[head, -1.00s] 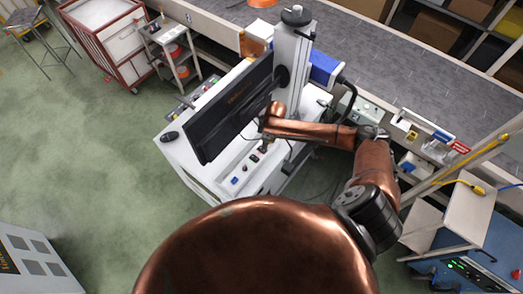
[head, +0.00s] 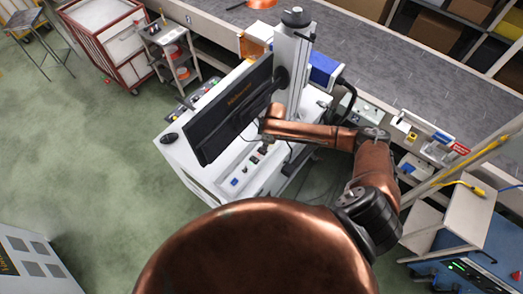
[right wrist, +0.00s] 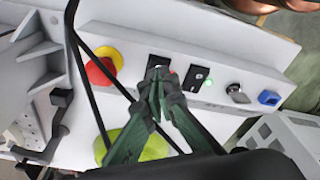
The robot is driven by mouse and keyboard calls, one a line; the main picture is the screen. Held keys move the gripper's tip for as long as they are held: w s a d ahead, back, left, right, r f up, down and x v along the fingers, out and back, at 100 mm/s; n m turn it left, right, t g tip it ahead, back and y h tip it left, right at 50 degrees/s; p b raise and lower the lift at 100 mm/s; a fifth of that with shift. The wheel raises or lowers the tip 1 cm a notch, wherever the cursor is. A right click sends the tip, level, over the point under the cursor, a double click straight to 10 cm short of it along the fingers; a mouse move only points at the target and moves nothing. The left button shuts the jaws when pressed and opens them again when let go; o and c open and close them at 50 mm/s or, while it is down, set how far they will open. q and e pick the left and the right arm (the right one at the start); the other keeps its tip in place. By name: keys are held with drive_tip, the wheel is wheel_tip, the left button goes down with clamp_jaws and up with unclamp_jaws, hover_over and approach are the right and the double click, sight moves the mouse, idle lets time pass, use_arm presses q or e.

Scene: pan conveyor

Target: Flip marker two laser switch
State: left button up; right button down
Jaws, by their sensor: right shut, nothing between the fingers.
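The white marker machine (head: 218,165) has a sloped front panel with a row of controls, which also shows in the right wrist view (right wrist: 215,62). There, two black rocker switches sit side by side. The left switch (right wrist: 157,63) is partly covered by my right gripper (right wrist: 159,72). The right switch (right wrist: 196,77) is clear, with a small green light beside it. My right gripper is shut and empty, its tips at or just over the lower part of the left switch. I cannot tell whether they touch. No switch labels are readable. My left gripper is out of view.
A red emergency button (right wrist: 100,71) on yellow stands left of the switches; a key (right wrist: 237,93) and a blue control (right wrist: 269,97) are to the right. A black cable crosses beside the gripper. The monitor (head: 232,105) and column (head: 291,70) rise close to my right arm.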

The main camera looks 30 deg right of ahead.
drive_tip(key=shift+f+b, duration=0.45)
drive_tip(key=shift+f, duration=0.55)
idle(0.8)
wheel_tip(320, 180, up, 7)
drive_tip(key=p, duration=0.7)
drive_tip(key=shift+r+p, duration=0.1)
drive_tip(key=shift+p, duration=0.3)
